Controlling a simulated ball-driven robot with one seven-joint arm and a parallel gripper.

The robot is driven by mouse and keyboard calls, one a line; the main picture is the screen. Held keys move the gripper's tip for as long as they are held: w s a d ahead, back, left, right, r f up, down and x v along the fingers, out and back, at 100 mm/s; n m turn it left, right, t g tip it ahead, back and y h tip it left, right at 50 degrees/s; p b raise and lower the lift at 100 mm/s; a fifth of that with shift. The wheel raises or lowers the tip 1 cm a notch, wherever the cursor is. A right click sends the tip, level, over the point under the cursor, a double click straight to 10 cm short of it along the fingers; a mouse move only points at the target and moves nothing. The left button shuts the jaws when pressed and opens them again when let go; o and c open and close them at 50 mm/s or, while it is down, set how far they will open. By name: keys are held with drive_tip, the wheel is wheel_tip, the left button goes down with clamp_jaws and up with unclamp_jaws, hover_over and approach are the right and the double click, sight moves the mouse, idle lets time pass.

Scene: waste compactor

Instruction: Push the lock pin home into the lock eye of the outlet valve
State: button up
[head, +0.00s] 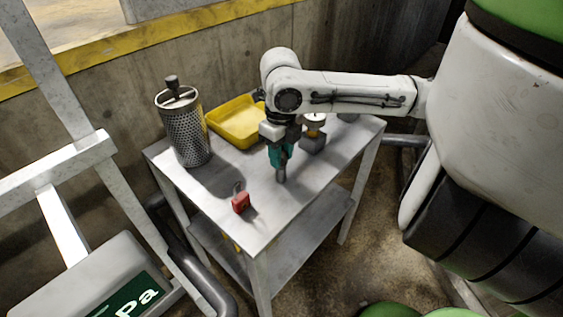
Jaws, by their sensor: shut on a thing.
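My gripper (280,150) points down over the middle of the grey metal table. It is shut on a teal-and-grey upright thing (281,172), whose grey cylindrical lower end is at or just above the table top. I cannot tell whether this is the lock pin. A small fitting with a dark block, brass part and pale round top (313,136) stands just right of my gripper, partly behind it. I cannot tell whether it is the outlet valve. No lock eye can be made out.
The table (262,232) also holds a perforated metal cylinder (185,130) with a top handle, a yellow tray (236,124) and a red padlock-like thing (240,203) near the front. A metal frame (85,165) stands left. The table's right front is clear.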

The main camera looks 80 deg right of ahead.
drive_tip(key=shift+c, duration=1.1)
drive_tip(key=shift+r+p, duration=3.1)
drive_tip(key=shift+r, duration=0.7)
drive_tip(key=shift+a+f, duration=0.1)
